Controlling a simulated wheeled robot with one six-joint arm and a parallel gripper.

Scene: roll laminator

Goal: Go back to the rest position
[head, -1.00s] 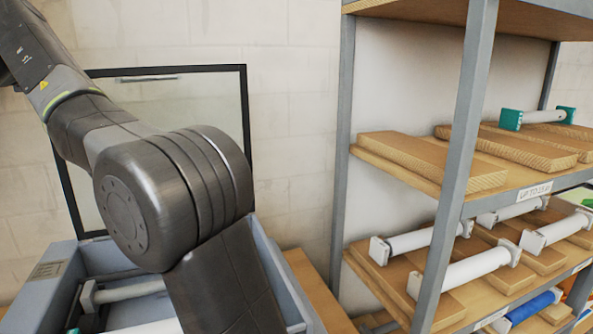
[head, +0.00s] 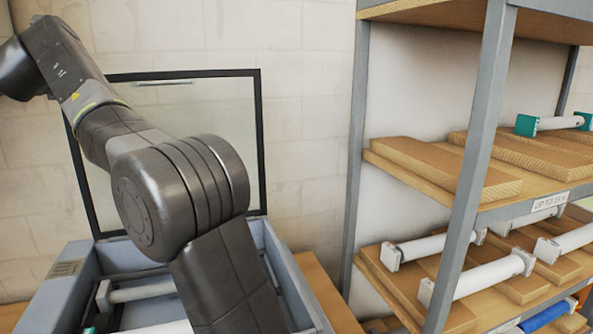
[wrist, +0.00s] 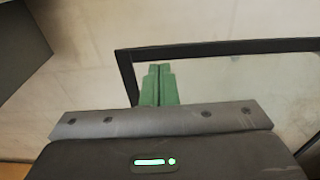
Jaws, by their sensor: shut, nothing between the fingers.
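My gripper (wrist: 158,84) shows in the wrist view as two green fingers pressed together, with nothing between them. Beyond the fingers are a pale wall and the dark-framed clear panel (wrist: 230,62). In the head view my arm crosses the left side, in front of the laminator (head: 52,290) and its raised clear panel (head: 190,110). My gripper is outside the head view. My arm hides part of the laminator's open inside, where a grey-white roller (head: 140,292) shows.
A metal-framed shelf (head: 487,100) stands at the right. White rollers (head: 490,276) lie on wooden cradles, a green-ended roller (head: 557,123) lies higher up, and a blue roller (head: 546,316) lies low. Bare wall (head: 310,150) shows between panel and shelf.

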